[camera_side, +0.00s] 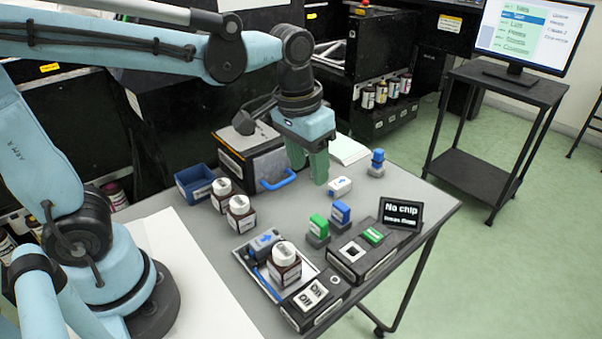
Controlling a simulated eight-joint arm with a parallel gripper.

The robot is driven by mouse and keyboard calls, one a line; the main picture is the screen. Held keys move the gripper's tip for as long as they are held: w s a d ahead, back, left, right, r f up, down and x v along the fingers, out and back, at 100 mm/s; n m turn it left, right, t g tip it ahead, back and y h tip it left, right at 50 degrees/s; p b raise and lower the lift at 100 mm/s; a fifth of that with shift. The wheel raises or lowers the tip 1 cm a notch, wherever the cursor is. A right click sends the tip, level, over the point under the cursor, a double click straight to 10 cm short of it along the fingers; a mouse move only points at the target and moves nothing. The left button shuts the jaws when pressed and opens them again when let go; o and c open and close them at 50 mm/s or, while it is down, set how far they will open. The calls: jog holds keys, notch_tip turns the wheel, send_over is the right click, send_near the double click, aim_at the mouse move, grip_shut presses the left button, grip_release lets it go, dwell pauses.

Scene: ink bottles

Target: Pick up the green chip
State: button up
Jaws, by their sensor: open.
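A green block with a grey lower part (318,227), which looks like the green chip, stands upright on the grey table (190,228) near the middle. My gripper (309,164) hangs above and behind it, with its green fingers pointing down. The fingers are apart, and I see nothing between them. A blue block of the same shape (341,212) stands close on the right of the green one. A smaller green piece (373,235) is set in the black device to the right; I cannot tell whether it is a chip or a button.
A "No chip" display (402,213) stands on the right. A tray (240,255) holds a bottle (284,254) and a blue-topped piece (265,241). Two more bottles (241,208) (221,188) and a blue bin (196,181) are on the left. A white block (340,187) lies near my gripper.

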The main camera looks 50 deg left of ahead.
jog(key=w+d+g, duration=0.1)
jog(key=d, duration=0.1)
send_over(319, 219)
jog(key=shift+g, duration=0.3)
notch_tip(319, 219, down, 7)
jog(key=shift+w+f, duration=0.1)
jog(key=shift+w, duration=0.05)
jog(key=shift+f, duration=2.7)
jog(key=shift+c, duration=0.5)
jog(key=c, duration=0.6)
jog(key=shift+c, duration=0.2)
jog(key=shift+r, duration=0.2)
